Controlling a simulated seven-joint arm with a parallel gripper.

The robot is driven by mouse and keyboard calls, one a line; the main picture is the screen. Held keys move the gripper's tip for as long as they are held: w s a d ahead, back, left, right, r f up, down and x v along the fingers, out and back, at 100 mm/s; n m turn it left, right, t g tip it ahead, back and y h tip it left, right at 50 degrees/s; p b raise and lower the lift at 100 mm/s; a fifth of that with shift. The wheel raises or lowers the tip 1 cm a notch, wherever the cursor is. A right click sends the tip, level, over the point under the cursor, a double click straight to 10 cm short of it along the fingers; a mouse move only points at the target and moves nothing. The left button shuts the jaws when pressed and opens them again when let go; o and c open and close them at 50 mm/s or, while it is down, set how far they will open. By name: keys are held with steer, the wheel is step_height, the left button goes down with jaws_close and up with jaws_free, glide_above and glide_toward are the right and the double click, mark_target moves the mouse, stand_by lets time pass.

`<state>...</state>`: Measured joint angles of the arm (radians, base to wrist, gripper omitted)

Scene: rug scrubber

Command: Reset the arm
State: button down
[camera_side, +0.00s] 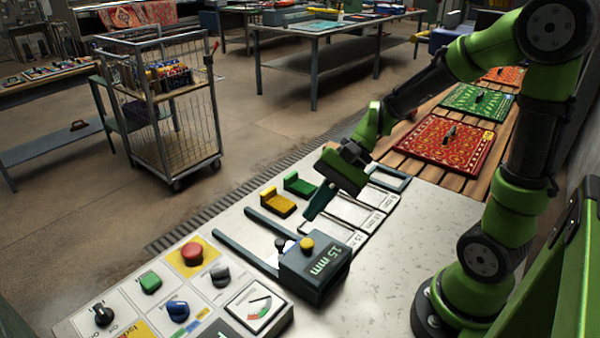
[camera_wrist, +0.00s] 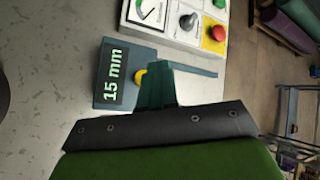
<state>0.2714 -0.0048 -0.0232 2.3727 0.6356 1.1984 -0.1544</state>
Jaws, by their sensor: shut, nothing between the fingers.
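My gripper (camera_side: 312,212) is shut and empty in the side view. Its dark green fingers point down, above the bench and just behind a dark box marked "15 mm" (camera_side: 325,268). The box has a yellow knob on top and two long dark rails reaching up and left from it. In the wrist view my fingers (camera_wrist: 157,72) reach up beside the same box (camera_wrist: 112,88), partly covering its yellow knob and a rail. I cannot tell whether the fingertips touch anything.
A control panel (camera_side: 140,281) with buttons, knobs and a dial lies at front left. Yellow (camera_side: 278,203) and green (camera_side: 300,185) blocks stand behind the rails. Red (camera_side: 437,146) and green (camera_side: 478,103) rugs lie on slats at the back right. A wire cart (camera_side: 184,124) stands on the floor.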

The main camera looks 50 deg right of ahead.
steer(key=s+d+r+n+t+h, duration=0.2)
steer(key=s+r+n+t+h, duration=0.2)
steer(key=s+r+n+h, duration=0.2)
step_height(320, 180, up, 3)
steer(key=n, duration=0.2)
steer(key=shift+d+r+n+h, duration=0.2)
steer(key=shift+n+h, duration=0.1)
stand_by(1.1)
